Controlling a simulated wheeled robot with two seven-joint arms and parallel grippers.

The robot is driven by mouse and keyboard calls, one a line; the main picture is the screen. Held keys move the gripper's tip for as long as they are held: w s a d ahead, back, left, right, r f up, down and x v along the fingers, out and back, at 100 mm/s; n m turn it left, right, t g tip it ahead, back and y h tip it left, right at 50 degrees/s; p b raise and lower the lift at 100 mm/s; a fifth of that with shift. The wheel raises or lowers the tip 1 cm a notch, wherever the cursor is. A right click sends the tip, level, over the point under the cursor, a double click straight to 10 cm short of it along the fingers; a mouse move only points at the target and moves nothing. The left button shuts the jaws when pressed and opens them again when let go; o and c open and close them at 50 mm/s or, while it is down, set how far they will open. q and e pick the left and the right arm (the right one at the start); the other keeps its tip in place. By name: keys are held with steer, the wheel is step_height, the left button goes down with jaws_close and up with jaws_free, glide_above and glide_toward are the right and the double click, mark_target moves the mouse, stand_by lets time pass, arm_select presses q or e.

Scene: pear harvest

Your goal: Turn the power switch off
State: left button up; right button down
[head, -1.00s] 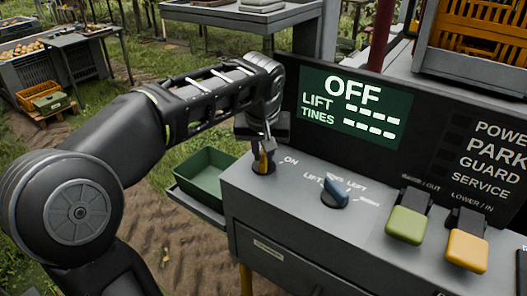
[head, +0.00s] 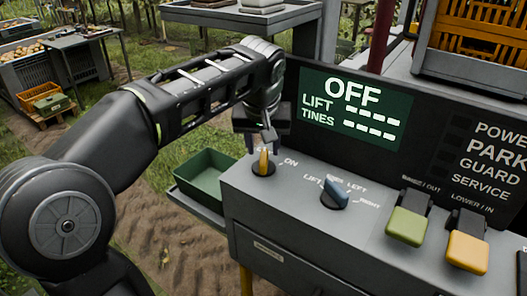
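The power switch is a yellow rotary knob (head: 263,162) on a dark round base at the left end of the grey control panel (head: 300,215). The word ON shows to its right; the label above it is partly hidden by my gripper. The screen (head: 356,108) reads OFF, with LIFT and TINES below it. My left gripper (head: 262,146) points down just above the knob. Its fingers look apart, and the knob's top shows clear below them. My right gripper is not in view.
A green lever (head: 407,225) and a yellow lever (head: 467,249) are farther right. A green tray (head: 205,178) hangs beside the panel's left end. The dark upright screen board rises behind the knobs.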

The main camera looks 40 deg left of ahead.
arm_select(q)
steer(key=v, duration=0.4)
steer(key=shift+s+r, duration=0.1)
steer(key=shift+r, duration=0.1)
stand_by(0.4)
